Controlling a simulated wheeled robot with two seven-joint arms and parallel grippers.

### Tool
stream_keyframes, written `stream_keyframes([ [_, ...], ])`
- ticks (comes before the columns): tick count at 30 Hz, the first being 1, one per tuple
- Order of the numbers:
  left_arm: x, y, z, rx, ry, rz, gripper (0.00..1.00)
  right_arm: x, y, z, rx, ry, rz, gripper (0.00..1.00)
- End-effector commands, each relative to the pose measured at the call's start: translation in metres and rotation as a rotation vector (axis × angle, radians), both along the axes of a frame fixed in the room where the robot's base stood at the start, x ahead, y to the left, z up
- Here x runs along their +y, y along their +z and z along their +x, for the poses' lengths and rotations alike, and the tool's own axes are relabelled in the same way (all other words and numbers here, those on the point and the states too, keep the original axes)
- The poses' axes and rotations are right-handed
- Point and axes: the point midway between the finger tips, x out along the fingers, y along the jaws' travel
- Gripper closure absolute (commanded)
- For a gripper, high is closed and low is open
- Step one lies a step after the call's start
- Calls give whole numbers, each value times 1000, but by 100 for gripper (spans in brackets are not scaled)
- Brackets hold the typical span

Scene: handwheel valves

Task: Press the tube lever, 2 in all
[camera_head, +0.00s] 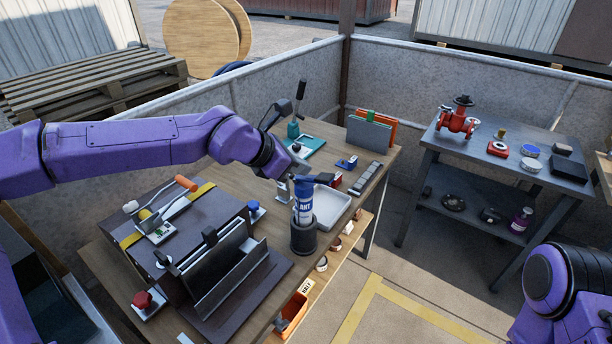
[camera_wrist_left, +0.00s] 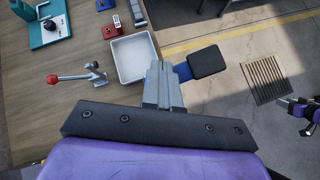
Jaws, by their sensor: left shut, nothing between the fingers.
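The tube (camera_head: 303,205), blue and white with large lettering, stands upright in a dark round cup on the near edge of the workbench. Its lever, a blue bar with a dark square pad (camera_wrist_left: 207,62), sticks out to the right in the left wrist view. It also shows near the tube's top in the head view (camera_head: 326,179). My left gripper (camera_wrist_left: 158,72) is shut and empty, its fingers above the tube, which they mostly hide in the wrist view. I cannot tell whether the fingers touch the tube or lever.
A white tray (camera_wrist_left: 133,58) lies beside the tube. A red-knobbed lever clamp (camera_wrist_left: 78,77) and a teal lever tool (camera_head: 293,130) stand nearby. A dark rack (camera_head: 228,265) fills the near left of the bench. A side table with a red valve (camera_head: 458,119) stands right.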

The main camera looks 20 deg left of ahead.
Motion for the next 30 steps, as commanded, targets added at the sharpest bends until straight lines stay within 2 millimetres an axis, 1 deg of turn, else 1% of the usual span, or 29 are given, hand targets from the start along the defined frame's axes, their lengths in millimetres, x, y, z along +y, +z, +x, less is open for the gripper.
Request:
stream_keyframes([
  [1,0,-3,-1,4,0,2,100,0,-1,0,0,0,0,57],
  [19,-3,-11,-2,6,0,3,100,0,-8,0,0,0,0,57],
  [27,-3,-10,-2,7,0,3,100,0,-7,0,0,0,0,57],
  [30,-2,-7,-2,7,0,3,100,0,-4,0,0,0,0,57],
])
